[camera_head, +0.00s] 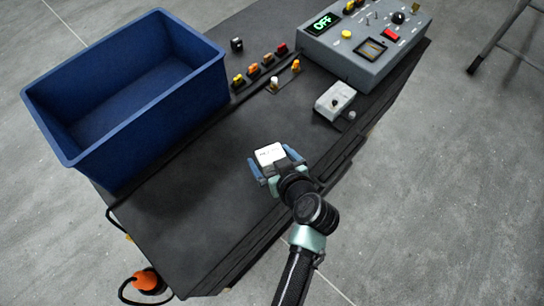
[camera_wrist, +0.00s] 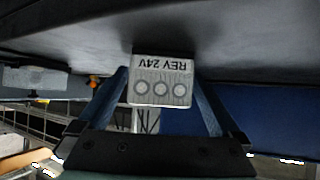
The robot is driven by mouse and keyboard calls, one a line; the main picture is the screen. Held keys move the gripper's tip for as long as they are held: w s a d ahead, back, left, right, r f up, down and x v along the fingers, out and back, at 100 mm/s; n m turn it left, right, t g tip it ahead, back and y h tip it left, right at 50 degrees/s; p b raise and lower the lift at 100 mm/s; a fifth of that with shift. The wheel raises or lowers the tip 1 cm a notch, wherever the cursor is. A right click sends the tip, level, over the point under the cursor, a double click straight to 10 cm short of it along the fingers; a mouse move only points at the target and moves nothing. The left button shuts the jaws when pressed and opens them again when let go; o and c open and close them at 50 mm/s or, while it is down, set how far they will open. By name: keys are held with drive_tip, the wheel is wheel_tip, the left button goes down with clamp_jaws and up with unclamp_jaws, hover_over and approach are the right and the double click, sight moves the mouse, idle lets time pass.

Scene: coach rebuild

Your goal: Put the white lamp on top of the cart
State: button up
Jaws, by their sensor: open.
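The white lamp (camera_head: 270,153) is a small block on the dark top of the cart (camera_head: 190,215). My gripper (camera_head: 272,157) is open, with one blue finger on each side of the lamp. In the wrist view the gripper (camera_wrist: 160,88) also straddles it; I cannot tell whether the fingers touch it.
A blue bin (camera_head: 75,137) stands at the left on the cart. A grey control box (camera_head: 340,58) showing "OFF" stands at the back right. A small grey box (camera_head: 334,101) and several small coloured parts lie nearby. The front left of the cart top is clear.

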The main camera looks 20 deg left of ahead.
drive_tip(key=shift+r, duration=0.2)
drive_tip(key=v, duration=1.2)
drive_tip(key=w+d+r+m+t+h, duration=0.2)
drive_tip(key=w+r+t, duration=0.3)
drive_tip(key=r, duration=0.8)
drive_tip(key=w+d+r+m+t+h, duration=0.15)
drive_tip(key=w+r+t, duration=0.25)
drive_tip(key=w+r, duration=0.65)
drive_tip(key=s+d+r+m+t+h, duration=0.1)
drive_tip(key=s+r+m+t, duration=0.1)
drive_tip(key=r, duration=0.9)
drive_tip(key=s+d+r+m+t+h, duration=0.1)
drive_tip(key=s+r+t, duration=0.4)
drive_tip(key=r, duration=0.7)
drive_tip(key=s+d+r+m+t+h, duration=0.1)
drive_tip(key=s+r+m+t+h, duration=0.2)
drive_tip(key=s+r, duration=0.4)
wheel_tip(320, 180, up, 4)
drive_tip(key=shift+r+t, duration=0.2)
drive_tip(key=shift+t, duration=0.3)
